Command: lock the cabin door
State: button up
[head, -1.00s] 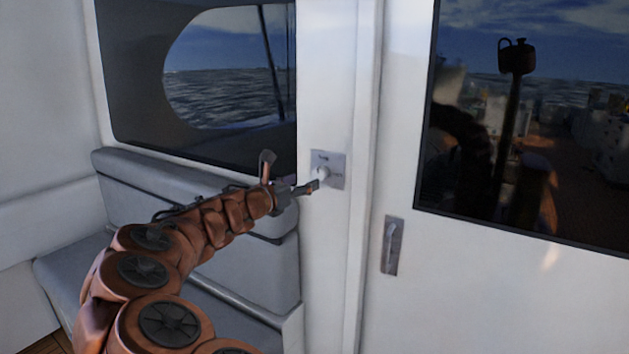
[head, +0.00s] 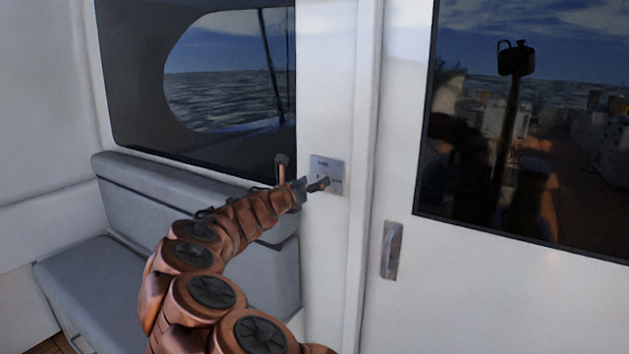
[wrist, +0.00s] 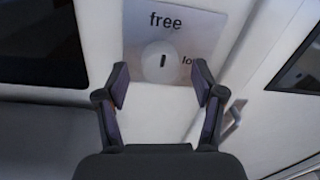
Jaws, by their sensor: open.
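The lock plate (head: 333,167) is a small grey square on the white door post, left of the door. The wrist view shows the plate (wrist: 199,30) with the word "free" above and part of a second word at its right. A round white knob (wrist: 163,66) with a dark upright mark sits on it, the mark nearest "free". My gripper (head: 322,184) is in front of the plate and partly hides the knob in the head view. In the wrist view my gripper (wrist: 160,80) is open, its fingers apart on either side of the knob. I cannot tell if they touch it.
The white cabin door (head: 500,280) with a dark window stands at the right. Its recessed handle (head: 391,250) is below and right of the lock plate. A grey padded bench (head: 120,262) lies left of the post, under a dark-framed window.

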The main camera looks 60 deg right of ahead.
jog(key=shift+d, duration=0.4)
jog(key=shift+c, duration=0.3)
jog(key=c, duration=1.1)
